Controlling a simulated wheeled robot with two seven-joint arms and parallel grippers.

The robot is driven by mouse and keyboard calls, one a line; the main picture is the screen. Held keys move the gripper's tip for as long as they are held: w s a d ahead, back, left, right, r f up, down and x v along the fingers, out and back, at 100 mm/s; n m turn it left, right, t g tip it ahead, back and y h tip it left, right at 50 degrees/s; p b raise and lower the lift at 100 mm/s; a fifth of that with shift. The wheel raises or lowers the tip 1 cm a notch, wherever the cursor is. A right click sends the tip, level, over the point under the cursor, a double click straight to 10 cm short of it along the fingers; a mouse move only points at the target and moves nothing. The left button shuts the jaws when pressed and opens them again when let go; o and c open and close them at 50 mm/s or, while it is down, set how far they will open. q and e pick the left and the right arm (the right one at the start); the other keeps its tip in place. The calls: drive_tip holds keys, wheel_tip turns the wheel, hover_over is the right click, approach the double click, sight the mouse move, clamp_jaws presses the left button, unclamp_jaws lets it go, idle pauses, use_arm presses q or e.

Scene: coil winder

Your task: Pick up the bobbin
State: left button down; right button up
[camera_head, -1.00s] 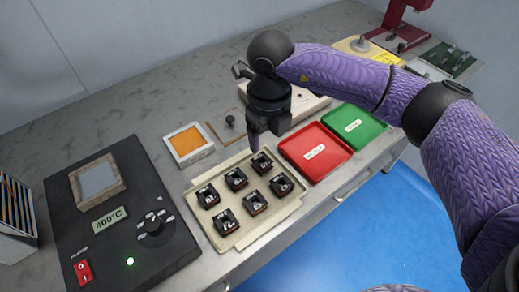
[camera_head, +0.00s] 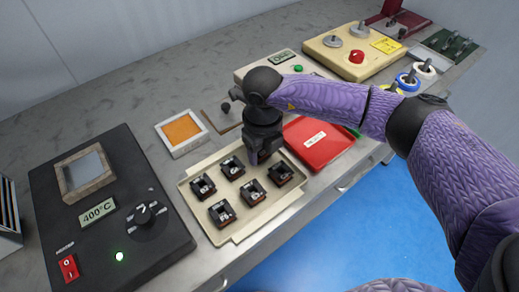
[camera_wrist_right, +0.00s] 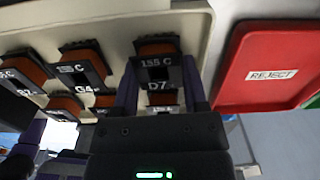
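A cream tray (camera_head: 238,232) holds several dark bobbins with brown-orange ends, among them one at the front (camera_head: 222,213) and one at the right (camera_head: 280,173). My right gripper (camera_head: 260,156) points down over the tray's back right part and hides the back bobbin there. In the right wrist view a bobbin labelled 155 C and D7 (camera_wrist_right: 158,72) sits between the fingers of my right gripper (camera_wrist_right: 160,85). The fingers stand apart, one on each side of it; firm contact is not visible. My left gripper is not in view.
A red REJECT tray (camera_head: 318,145) lies close to the right of the bobbin tray. A black heater panel reading 400°C (camera_head: 110,235) stands at the left. An orange-topped square (camera_head: 182,132) lies behind. Beige machines (camera_head: 352,62) stand at the back right.

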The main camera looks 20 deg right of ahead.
sight(262, 151)
clamp_jaws()
